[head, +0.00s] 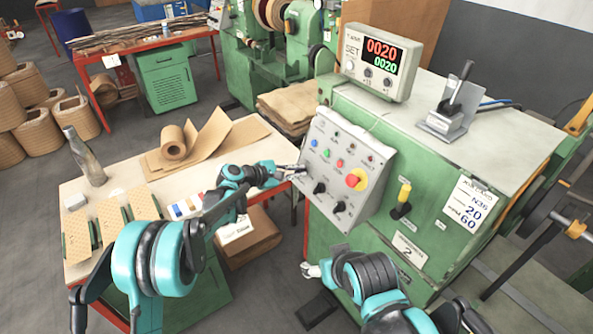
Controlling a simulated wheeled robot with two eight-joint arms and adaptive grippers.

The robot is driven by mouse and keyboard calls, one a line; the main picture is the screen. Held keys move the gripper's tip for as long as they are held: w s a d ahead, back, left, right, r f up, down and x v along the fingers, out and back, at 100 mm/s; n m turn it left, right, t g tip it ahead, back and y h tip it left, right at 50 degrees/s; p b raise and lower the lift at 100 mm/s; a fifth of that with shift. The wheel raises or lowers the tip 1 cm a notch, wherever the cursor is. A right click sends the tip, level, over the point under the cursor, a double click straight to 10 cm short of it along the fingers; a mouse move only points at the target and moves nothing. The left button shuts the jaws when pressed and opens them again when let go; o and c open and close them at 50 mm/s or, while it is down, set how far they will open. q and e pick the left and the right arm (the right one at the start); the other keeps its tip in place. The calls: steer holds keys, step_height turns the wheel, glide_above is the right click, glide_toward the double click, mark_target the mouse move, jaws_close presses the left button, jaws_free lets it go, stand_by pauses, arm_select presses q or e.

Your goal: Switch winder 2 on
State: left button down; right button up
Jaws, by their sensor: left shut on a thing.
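Winder 2 is the green machine at the right, with a number 2 plate (408,250) on its front. Its grey control panel (331,130) carries small lamps, coloured push buttons, a red mushroom button (356,180) on yellow and black rotary knobs (319,188). My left gripper (297,170) is at the panel's lower left edge, in line with the knobs, shut on a small control there that it mostly hides. My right gripper (311,270) is low in front of the machine, apart from the panel; its jaw opening is too small to tell.
A yellow-topped lever (403,200) stands out from the front. A worktable (125,188) at left bears a paper roll (174,145) and a bottle (85,158). A black pedal (318,310) lies on the floor.

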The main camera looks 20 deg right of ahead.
arm_select(q)
steer(key=shift+s+f+m, duration=0.1)
steer(key=shift+f+m, duration=0.1)
steer(key=shift+m, duration=1.3)
steer(key=shift+s+f+m, duration=0.1)
steer(key=shift+f+m, duration=0.1)
steer(key=shift+m, duration=1.3)
steer(key=shift+s+f+m, duration=0.1)
steer(key=shift+f+m, duration=0.1)
steer(key=shift+m, duration=1.3)
steer(key=c, duration=1.6)
jaws_free()
steer(key=shift+a, duration=0.1)
steer(key=v, duration=1.2)
